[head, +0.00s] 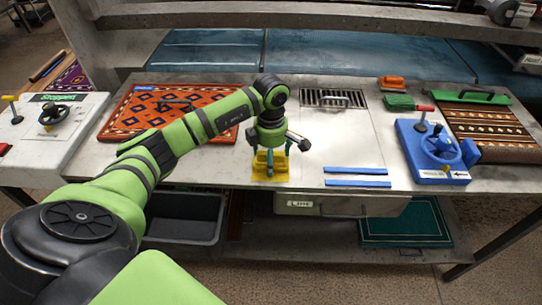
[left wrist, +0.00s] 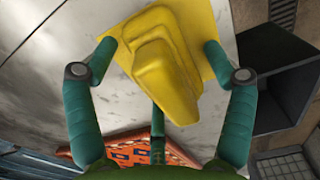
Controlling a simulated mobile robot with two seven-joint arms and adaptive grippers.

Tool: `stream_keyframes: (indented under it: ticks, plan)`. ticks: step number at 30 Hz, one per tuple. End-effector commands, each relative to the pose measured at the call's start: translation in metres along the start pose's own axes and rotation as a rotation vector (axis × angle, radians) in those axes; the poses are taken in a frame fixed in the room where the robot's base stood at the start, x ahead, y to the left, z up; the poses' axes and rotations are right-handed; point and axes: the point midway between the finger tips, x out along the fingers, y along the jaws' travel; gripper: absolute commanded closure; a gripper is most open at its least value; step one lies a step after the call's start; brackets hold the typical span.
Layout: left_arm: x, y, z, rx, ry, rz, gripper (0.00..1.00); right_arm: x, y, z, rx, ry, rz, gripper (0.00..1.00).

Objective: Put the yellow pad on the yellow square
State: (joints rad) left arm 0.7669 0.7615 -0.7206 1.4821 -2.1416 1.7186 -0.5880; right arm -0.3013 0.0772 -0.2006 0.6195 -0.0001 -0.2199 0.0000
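The yellow pad (head: 277,161) is a block with a raised handle near the front edge of the table. It also shows in the left wrist view (left wrist: 165,70), with flat yellow (head: 280,179) under or around its handle. I cannot tell whether that flat part is the pad's own base or the yellow square. My left gripper (head: 270,165) is directly above the pad, pointing down. Its green fingers (left wrist: 158,50) stand apart on either side of the handle, with visible gaps to it. The right gripper is not in view.
Two blue strips (head: 357,184) lie right of the pad. An orange patterned rug (head: 120,122) lies behind left. A blue device with a wheel (head: 415,150), a green brush (head: 398,102) and an orange brush (head: 391,83) are at right. A dark bin (head: 185,232) sits below the front edge.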

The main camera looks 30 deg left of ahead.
Motion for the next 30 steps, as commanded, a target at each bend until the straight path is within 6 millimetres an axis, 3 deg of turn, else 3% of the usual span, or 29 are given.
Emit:
stream_keyframes:
  ticks: [11,24,30]
  plan:
    - [-0.007,0.001,0.000,0.000,-0.002,0.002,0.16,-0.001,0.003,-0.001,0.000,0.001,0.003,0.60]
    - [-0.094,0.001,0.000,0.000,-0.002,0.005,0.16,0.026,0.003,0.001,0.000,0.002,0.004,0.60]
    - [-0.118,0.000,0.000,-0.001,0.000,0.001,0.16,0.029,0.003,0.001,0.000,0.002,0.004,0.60]
